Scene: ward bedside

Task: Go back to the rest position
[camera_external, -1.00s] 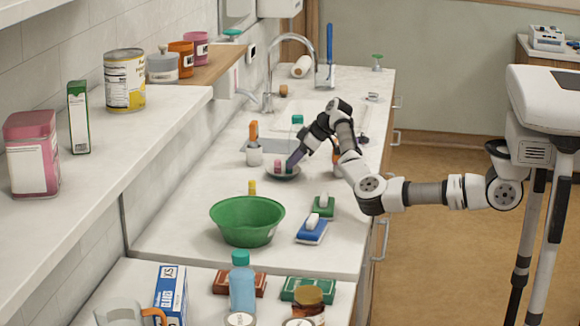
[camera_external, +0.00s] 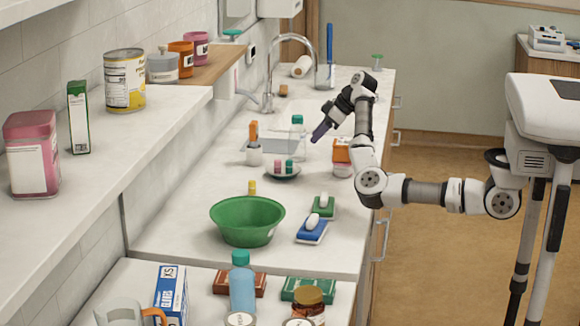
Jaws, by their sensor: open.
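My gripper (camera_external: 319,135) is raised above the counter near the sink, tilted down to the left. It is open, and I see nothing held in it. My arm bends up from the right over the counter's right edge. Below and to the left of the gripper, a small dish (camera_external: 283,172) holds small pink and green items. A clear bottle with a green cap (camera_external: 298,133) stands just left of the gripper. An orange and white container (camera_external: 342,157) stands below and right of the gripper, close to my forearm.
A green bowl (camera_external: 247,222) and two soap-like blocks, blue (camera_external: 312,230) and green (camera_external: 322,207), sit nearer on the counter. A tap (camera_external: 268,75) and a blue-handled brush (camera_external: 329,55) stand behind.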

